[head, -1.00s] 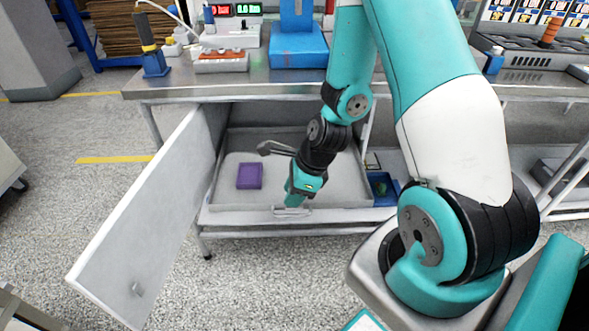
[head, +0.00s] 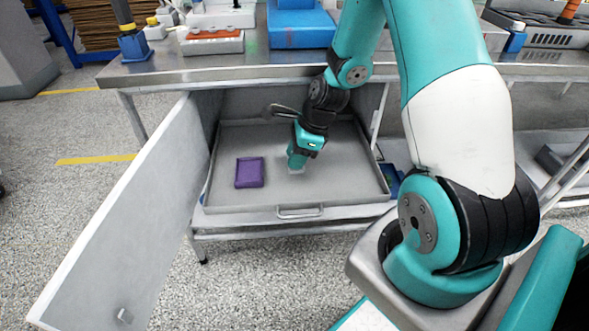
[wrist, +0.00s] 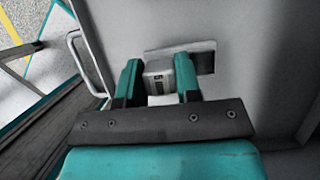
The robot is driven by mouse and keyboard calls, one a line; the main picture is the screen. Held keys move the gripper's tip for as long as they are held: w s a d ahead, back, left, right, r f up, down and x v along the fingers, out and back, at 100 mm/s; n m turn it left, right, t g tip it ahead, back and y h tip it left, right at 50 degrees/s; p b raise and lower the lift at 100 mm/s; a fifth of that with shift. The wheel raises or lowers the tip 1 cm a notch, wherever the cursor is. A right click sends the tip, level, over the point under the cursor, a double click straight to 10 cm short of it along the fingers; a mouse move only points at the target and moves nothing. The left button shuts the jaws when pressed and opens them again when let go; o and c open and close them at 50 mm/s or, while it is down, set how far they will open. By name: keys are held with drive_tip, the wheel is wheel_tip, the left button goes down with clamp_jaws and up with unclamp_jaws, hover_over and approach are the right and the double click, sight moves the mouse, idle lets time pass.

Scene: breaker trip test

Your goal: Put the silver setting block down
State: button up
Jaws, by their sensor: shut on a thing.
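My gripper (head: 297,166) is over the middle of the pulled-out grey drawer (head: 335,190), pointing down. In the wrist view its two teal fingers (wrist: 158,80) are shut on the silver setting block (wrist: 158,76), a small grey block with a dark mark on its face. In the head view only a pale bit of the block (head: 297,172) shows below the fingertips. A darker rectangular outline (wrist: 204,61) on the drawer floor lies just beyond the block in the wrist view. I cannot tell whether the block touches the floor.
A purple box (head: 249,173) lies in the drawer left of my gripper. An open cabinet door (head: 110,230) stands at the left. The bench top (head: 215,68) overhangs the drawer's back. The drawer handle (head: 300,212) is at the front. Drawer floor at the right is bare.

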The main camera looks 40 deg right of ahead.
wheel_tip(320, 180, down, 4)
drive_tip(key=b, duration=0.3)
drive_tip(key=shift+r+b, duration=0.1)
drive_tip(key=shift+b, duration=0.3)
drive_tip(key=shift+w+d+b, duration=0.15)
drive_tip(key=shift+b, duration=0.15)
drive_tip(key=shift+r, duration=0.1)
drive_tip(key=o, duration=1)
